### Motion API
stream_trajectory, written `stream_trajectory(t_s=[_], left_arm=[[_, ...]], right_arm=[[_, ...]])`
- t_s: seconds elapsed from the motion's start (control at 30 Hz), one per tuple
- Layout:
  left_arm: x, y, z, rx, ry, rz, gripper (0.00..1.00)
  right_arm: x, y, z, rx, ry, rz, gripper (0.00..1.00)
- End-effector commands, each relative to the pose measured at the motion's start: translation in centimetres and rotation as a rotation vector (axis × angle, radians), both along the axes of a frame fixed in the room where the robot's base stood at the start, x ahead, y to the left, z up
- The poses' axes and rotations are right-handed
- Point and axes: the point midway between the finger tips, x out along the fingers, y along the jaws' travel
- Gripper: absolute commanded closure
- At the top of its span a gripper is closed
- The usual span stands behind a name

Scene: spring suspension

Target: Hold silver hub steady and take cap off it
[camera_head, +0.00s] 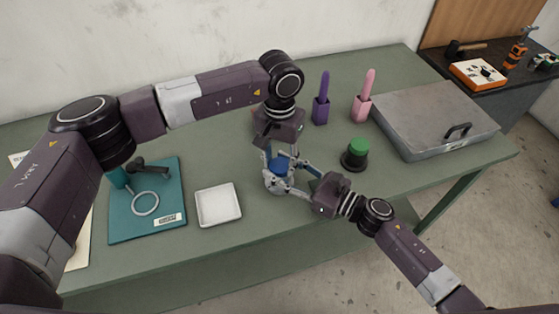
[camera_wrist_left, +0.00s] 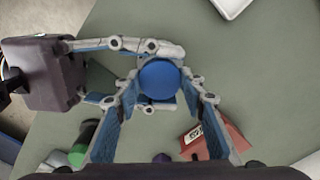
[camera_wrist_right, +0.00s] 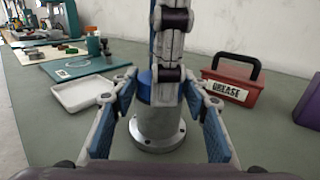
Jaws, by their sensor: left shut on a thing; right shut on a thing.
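The silver hub (camera_wrist_right: 158,132) stands upright on the green table, with its round flange at the bottom. The blue cap (camera_wrist_left: 160,79) sits on top of it; the cap also shows between the fingers in the head view (camera_head: 279,166). My left gripper (camera_wrist_left: 160,88) comes down from above and is shut on the cap. My right gripper (camera_head: 282,181) reaches in from the right and is shut on the hub, one finger on each side. In the right wrist view the left gripper's fingers hide much of the cap.
A white tray (camera_head: 218,205) and a teal mat (camera_head: 122,228) with a ring lie left. A red grease box (camera_wrist_right: 232,85) stands behind the hub. A green-topped button (camera_head: 356,153), purple and pink holders (camera_head: 321,110) and a grey metal case (camera_head: 435,117) stand right.

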Motion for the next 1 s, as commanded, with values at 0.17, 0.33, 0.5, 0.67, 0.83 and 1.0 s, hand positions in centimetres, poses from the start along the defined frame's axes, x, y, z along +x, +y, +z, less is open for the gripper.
stream_trajectory(t_s=[0.17, 0.33, 0.5, 0.67, 0.83, 1.0], left_arm=[[0.03, 0.04, 0.03, 0.001, 0.000, 0.155, 0.92], [0.04, 0.05, 0.03, 0.001, 0.000, 0.274, 0.92], [0.04, 0.05, 0.04, 0.001, 0.000, 0.284, 0.92], [0.04, 0.06, 0.04, 0.001, 0.000, 0.283, 0.57], [0.04, 0.05, 0.04, 0.001, 0.000, 0.282, 0.45], [0.03, 0.02, 0.05, 0.000, -0.001, 0.281, 0.45]], right_arm=[[0.04, -0.01, 0.13, 0.001, -0.002, 0.000, 1.00], [0.04, -0.01, 0.12, 0.001, -0.002, 0.000, 1.00], [0.04, -0.01, 0.12, 0.001, -0.002, 0.000, 1.00], [0.04, -0.01, 0.12, 0.001, -0.002, 0.000, 1.00], [0.03, -0.01, 0.12, 0.001, -0.002, 0.000, 1.00], [0.02, 0.01, 0.12, 0.001, -0.002, 0.000, 1.00]])
